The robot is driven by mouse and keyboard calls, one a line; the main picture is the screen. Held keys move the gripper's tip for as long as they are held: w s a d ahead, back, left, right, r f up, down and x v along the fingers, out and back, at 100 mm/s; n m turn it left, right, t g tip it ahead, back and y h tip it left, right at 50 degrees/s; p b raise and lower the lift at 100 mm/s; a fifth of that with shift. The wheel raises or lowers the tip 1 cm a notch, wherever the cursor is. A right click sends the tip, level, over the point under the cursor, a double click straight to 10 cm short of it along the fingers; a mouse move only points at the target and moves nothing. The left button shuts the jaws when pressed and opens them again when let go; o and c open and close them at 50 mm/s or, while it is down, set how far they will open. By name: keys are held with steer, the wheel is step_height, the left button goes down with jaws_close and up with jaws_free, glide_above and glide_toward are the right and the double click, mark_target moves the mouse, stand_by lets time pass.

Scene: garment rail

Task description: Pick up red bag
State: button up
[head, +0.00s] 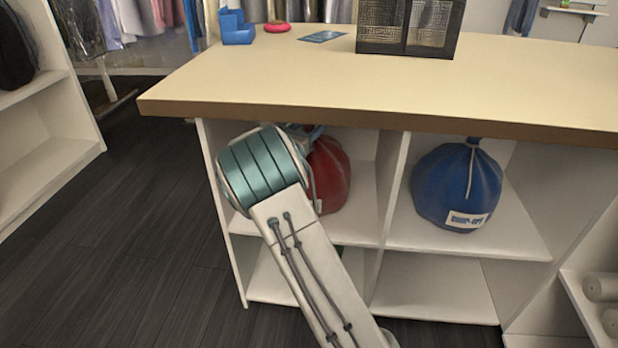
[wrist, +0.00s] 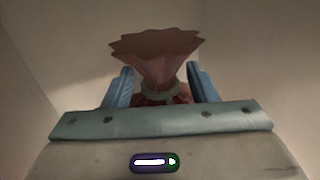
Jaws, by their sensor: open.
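The red bag (head: 330,172) sits in the upper left compartment of the shelf unit under the counter. My arm hides its left part in the head view. In the wrist view the gathered top of the red bag (wrist: 155,62) flares upward above a tie. My gripper (wrist: 160,85) has its two blue fingers apart, one on each side of the bag's neck. I cannot tell whether either finger touches it. In the head view my arm reaches into that compartment and hides most of the gripper.
A blue bag (head: 458,185) with a white label sits in the compartment to the right. The counter top (head: 300,75) overhangs the compartments, and a white divider (head: 393,185) stands between them. A black mesh holder (head: 408,25) stands on the counter. Dark floor at left is clear.

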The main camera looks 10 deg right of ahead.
steer(key=shift+x, duration=0.85)
jaws_close()
stand_by(0.5)
steer(key=shift+r, duration=0.15)
